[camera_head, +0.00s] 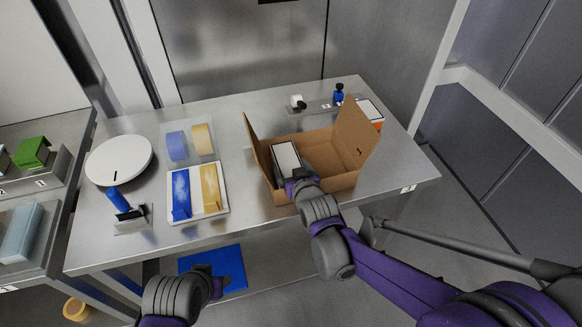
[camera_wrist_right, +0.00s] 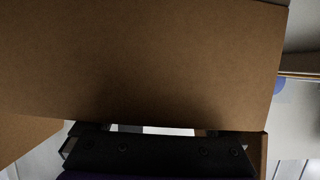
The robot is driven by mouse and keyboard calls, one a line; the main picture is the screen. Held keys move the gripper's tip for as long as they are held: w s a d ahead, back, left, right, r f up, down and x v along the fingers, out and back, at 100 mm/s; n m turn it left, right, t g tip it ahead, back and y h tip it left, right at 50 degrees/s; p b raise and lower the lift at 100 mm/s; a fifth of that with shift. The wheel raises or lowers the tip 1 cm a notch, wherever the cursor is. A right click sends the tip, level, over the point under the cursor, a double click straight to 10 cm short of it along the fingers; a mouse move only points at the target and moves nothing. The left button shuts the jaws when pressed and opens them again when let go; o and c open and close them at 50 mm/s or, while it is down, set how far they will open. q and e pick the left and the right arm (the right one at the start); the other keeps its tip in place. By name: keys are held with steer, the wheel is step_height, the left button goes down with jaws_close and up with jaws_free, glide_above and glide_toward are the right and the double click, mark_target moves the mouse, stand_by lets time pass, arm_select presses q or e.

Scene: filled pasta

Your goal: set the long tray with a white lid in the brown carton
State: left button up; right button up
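The brown carton (camera_head: 336,185) stands open on the steel table, with flaps raised at its left and right. The long tray with a white lid (camera_head: 286,157) is inside the carton's outline, along its left side. Its lower part is hidden by the carton and my gripper, so I cannot tell whether it rests on the bottom. My right gripper (camera_head: 298,178) is at the tray's near end. The right wrist view shows a white strip (camera_wrist_right: 168,131) beyond the dark gripper body; the grip itself is hidden. My left gripper (camera_head: 216,287) is low in front of the table, away from the carton.
Left of the carton are a board with blue and yellow pieces (camera_head: 223,190), a round white plate (camera_head: 119,160) and a blue-handled tool (camera_head: 118,200). Small items, including a blue bottle (camera_head: 339,96), stand behind it. Cardboard (camera_wrist_right: 140,60) fills most of the wrist view.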

steer(key=shift+o, duration=0.2)
steer(key=shift+r, duration=0.2)
steer(key=p+v, duration=0.1)
steer(key=v, duration=1.1)
steer(key=s+d+f+m+g+h, duration=0.1)
steer(key=s+d+f+g+h, duration=0.1)
steer(key=s+d, duration=0.5)
steer(key=s+d+f+m+g+h, duration=0.2)
steer(key=s+d+f+g, duration=0.3)
steer(key=s+d, duration=0.3)
steer(key=s, duration=0.4)
steer(key=shift+d+f+m+g, duration=0.3)
steer(key=shift+f, duration=0.05)
